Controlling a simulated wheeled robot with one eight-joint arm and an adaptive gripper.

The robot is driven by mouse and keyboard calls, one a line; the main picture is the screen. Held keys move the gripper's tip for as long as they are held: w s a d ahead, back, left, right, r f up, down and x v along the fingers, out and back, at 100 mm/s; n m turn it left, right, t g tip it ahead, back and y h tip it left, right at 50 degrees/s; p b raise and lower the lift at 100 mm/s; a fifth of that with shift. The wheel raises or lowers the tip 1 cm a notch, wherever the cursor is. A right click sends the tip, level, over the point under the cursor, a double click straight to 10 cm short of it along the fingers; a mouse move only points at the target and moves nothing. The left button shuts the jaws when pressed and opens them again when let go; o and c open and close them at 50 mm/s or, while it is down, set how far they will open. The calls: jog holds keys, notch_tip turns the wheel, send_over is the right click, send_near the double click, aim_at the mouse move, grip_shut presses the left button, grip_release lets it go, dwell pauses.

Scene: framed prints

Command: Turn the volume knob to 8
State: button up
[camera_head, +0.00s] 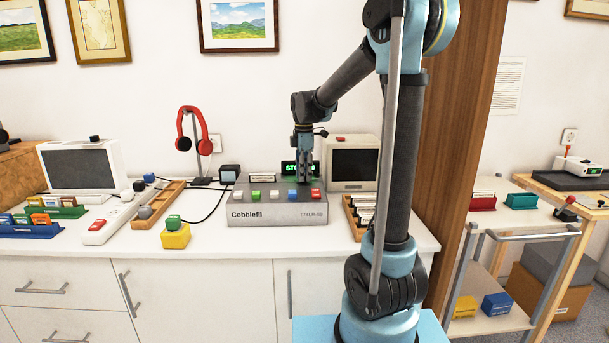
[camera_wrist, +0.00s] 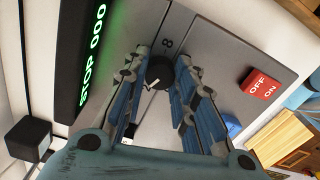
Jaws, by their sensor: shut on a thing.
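The grey Cobblefil machine (camera_head: 275,212) stands on the white counter. Its dark round knob (camera_wrist: 160,73) has a white pointer, which points toward the lower left in the wrist view. A printed 8 (camera_wrist: 167,43) lies just above the knob there. My gripper (camera_wrist: 163,68) is shut on the knob, with one finger on each side. In the head view my gripper (camera_head: 303,180) reaches down onto the machine's top and hides the knob. The green display (camera_wrist: 95,50) reads STOP 000 in the wrist view. A red OFF/ON switch (camera_wrist: 260,85) sits right of the fingers.
Several coloured buttons (camera_head: 256,195) line the machine's front. A small monitor (camera_head: 354,163) stands behind right, and a card tray (camera_head: 360,214) sits on the right. Red headphones (camera_head: 192,132) on a stand, a wooden tray (camera_head: 160,204) and a yellow block (camera_head: 175,237) are left.

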jog(key=m, duration=0.7)
jog(key=shift+w, duration=0.15)
jog(key=m, duration=0.7)
jog(key=shift+m, duration=0.3)
jog(key=m, duration=0.3)
jog(key=shift+m, duration=0.3)
jog(key=m, duration=0.3)
jog(key=shift+m, duration=0.3)
jog(key=m, duration=0.3)
jog(key=shift+m, duration=2.2)
